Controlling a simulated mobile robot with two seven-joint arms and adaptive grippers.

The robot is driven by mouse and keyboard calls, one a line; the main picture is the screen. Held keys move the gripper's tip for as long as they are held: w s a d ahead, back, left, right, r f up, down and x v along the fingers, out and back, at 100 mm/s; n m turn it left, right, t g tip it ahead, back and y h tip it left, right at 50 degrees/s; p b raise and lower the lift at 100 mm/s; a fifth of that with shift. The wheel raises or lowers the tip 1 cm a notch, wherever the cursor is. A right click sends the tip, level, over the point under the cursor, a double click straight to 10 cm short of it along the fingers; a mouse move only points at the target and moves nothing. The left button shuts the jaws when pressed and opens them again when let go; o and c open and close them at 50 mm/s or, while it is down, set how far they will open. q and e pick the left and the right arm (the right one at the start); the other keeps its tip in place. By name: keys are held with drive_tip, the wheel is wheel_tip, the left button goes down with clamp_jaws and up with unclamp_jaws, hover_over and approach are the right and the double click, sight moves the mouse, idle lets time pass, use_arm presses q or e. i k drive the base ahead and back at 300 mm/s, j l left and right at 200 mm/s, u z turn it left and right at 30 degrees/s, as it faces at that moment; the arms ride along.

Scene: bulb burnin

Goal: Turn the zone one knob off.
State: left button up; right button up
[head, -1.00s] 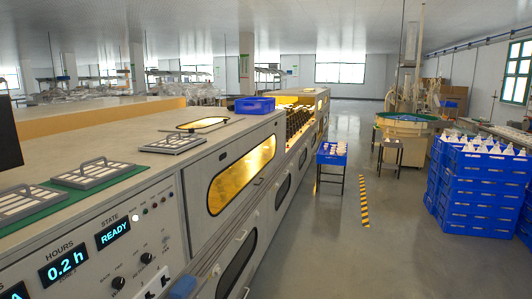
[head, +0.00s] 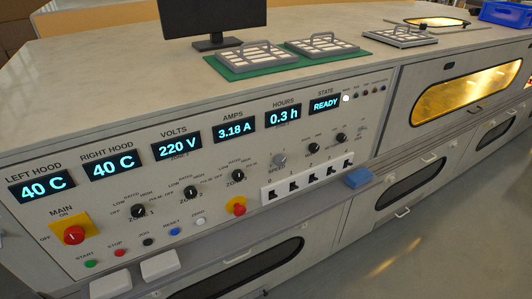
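The zone one knob (head: 138,211) is a small black rotary knob low on the left half of the sloping control panel (head: 300,222). Tiny position labels are printed around it. Its pointer is too small to read for certain. The zone 2 knob (head: 190,192) and zone 3 knob (head: 238,175) are similar black knobs up and to its right. Neither of my grippers shows in the head view, and nothing touches the zone one knob.
The red main switch (head: 74,235) on a yellow plate is left of the knob. Push buttons run below, including a red one (head: 120,253). Two white blocks (head: 160,265) stand out below the panel. A monitor (head: 212,20) and gridded trays (head: 243,57) are on the bench top.

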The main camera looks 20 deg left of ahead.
sight(138, 211)
drive_tip(key=l+u, duration=0.1)
drive_tip(key=u, duration=1.7)
